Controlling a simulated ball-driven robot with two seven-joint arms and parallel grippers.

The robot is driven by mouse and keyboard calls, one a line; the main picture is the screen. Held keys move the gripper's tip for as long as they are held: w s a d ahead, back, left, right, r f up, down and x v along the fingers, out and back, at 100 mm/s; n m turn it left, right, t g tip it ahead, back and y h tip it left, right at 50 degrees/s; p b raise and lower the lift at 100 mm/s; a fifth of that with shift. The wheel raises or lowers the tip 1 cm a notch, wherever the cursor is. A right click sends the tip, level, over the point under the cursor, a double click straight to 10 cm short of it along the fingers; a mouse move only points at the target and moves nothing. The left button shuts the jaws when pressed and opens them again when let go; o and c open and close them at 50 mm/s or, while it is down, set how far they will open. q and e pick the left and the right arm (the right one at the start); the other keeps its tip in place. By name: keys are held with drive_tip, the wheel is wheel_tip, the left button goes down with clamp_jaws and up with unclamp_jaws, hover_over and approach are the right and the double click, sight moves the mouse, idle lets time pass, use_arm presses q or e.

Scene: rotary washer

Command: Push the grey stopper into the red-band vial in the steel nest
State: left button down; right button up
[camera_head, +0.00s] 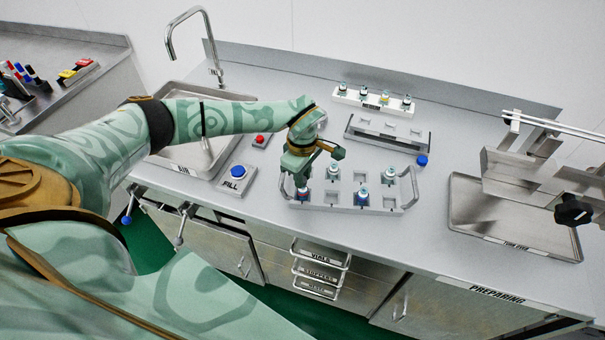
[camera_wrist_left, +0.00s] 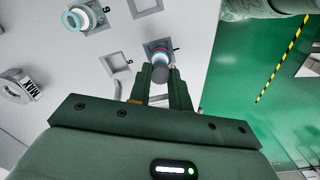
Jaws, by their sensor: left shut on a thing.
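The steel nest (camera_head: 345,206) is a tray with side handles and square pockets on the counter, holding several vials. My left gripper (camera_head: 301,186) points down over its front left corner, at a blue-ringed vial (camera_head: 302,196). The stopper is in line with the mouth of a vial (camera_wrist_left: 158,50) showing white, blue and a little red, standing in a pocket. Whether the stopper touches or enters the mouth is hard to tell. My right gripper is out of view.
Other vials stand in the nest, one at back left (camera_head: 333,172) and one at front right (camera_head: 362,197). A steel rack (camera_head: 388,134) and a white vial rack (camera_head: 372,103) lie behind. The FILL button (camera_head: 237,172) is to the left, a steel tray (camera_head: 500,232) to the right.

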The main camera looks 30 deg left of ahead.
use_arm(q)
drive_tip(key=shift+f, duration=0.4)
idle(0.5)
drive_tip(key=c, duration=1.2)
unclamp_jaws()
